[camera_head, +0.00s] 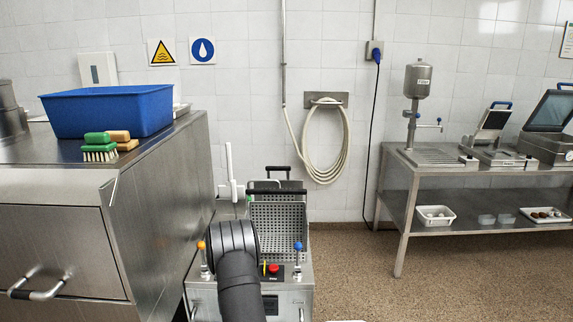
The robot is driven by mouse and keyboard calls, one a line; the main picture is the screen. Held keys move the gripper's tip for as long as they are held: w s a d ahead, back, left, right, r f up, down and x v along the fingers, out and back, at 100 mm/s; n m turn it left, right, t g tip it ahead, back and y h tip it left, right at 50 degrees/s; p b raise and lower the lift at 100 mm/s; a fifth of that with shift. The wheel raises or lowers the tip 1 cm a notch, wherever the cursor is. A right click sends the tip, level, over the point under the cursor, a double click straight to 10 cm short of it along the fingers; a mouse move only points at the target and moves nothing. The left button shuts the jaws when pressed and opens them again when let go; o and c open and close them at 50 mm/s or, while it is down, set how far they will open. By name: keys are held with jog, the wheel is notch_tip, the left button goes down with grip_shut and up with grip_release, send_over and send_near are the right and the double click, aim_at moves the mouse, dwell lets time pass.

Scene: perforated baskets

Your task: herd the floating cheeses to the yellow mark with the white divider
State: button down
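My black arm (240,285) rises from the bottom centre and its round joint covers the left part of a steel unit. My gripper is hidden behind it. A white upright piece with a crossbar (232,187) stands just beyond the arm, at the unit's left; I cannot tell whether it is the white divider or whether my gripper touches it. A perforated metal basket (278,226) with black handles sits at the unit's right. No floating cheeses can be made out. A small yellow strip (264,267) shows by the red button; I cannot tell whether it is the yellow mark.
A steel counter (160,215) stands close on the left, with a blue tub (108,110) and brushes (101,148) on top. The unit's front has a red button (273,268) and a blue-topped lever (298,258). A steel table (470,168) stands at right; floor between is clear.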

jog(key=shift+f, duration=0.25)
dwell(0.8)
jog(key=c, duration=1.2)
grip_release()
jog(key=shift+r, duration=4.5)
jog(key=shift+f, duration=4.4)
